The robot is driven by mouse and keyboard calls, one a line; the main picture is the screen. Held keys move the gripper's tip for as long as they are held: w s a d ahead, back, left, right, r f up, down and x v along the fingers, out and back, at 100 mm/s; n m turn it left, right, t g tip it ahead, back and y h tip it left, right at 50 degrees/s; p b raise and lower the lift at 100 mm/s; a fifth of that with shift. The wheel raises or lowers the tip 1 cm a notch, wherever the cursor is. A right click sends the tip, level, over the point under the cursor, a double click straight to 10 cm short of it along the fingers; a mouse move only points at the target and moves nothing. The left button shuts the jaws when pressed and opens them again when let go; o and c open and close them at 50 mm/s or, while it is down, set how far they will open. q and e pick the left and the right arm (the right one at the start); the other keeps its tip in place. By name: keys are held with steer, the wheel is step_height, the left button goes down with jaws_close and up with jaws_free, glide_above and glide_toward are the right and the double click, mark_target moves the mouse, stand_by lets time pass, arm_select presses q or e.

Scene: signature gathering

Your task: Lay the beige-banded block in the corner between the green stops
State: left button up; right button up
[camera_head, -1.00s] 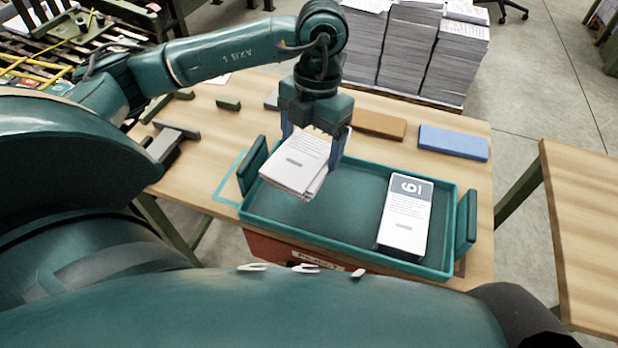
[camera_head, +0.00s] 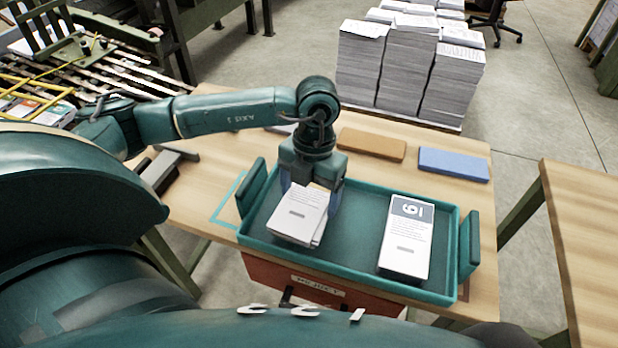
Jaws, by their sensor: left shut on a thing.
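My left gripper (camera_head: 311,190) is shut on a white paper block (camera_head: 297,216) with printed text, at the left part of the teal tray (camera_head: 350,279). The block is tilted in the picture, with a loose-looking edge at its right side. Its top end is hidden by the gripper, so I cannot see a beige band. I cannot tell whether it touches the tray floor. A second block (camera_head: 406,240) with a grey band marked "16" or "91" lies in the tray's right part. Green upright plates stand at the tray's left (camera_head: 252,188) and right (camera_head: 468,245) ends. My right gripper is not in view.
A brown block (camera_head: 371,145) and a blue block (camera_head: 453,164) lie on the wooden table (camera_head: 200,205) behind the tray. Grey bars (camera_head: 172,165) lie at left. Tall paper stacks (camera_head: 405,70) stand behind the table. The tray's middle is clear.

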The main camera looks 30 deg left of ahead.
arm_select(q)
steer(key=shift+f, duration=1)
steer(key=shift+f, duration=0.15)
steer(key=o, duration=1.1)
